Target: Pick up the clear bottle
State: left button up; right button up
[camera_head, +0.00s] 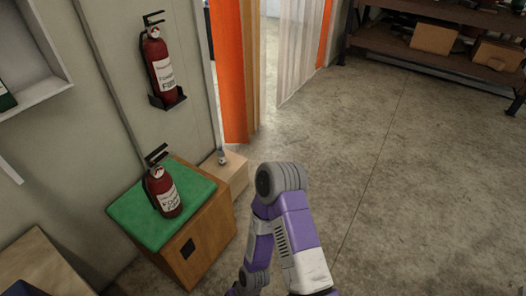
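A small clear-looking object, which may be the clear bottle (221,157), stands on a low light wooden box (234,176) by the wall corner. It is too small to make out well. One of my purple and white arms rises from the bottom edge at the middle, bends at a grey joint and drops back down just right of the wooden boxes. Its lower end is cut off by the bottom edge. Neither gripper shows, and nothing is seen touching the small object.
A red fire extinguisher (166,191) stands on a green-topped wooden box (199,246); another extinguisher (161,66) hangs on the wall. A plywood surface (40,262) is at lower left. Shelving (420,50) stands at upper right. The concrete floor between is clear.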

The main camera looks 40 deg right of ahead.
aim_at(222, 159)
jog(key=z, duration=1.45)
jog(key=i, duration=3.6)
jog(key=u, duration=3.55)
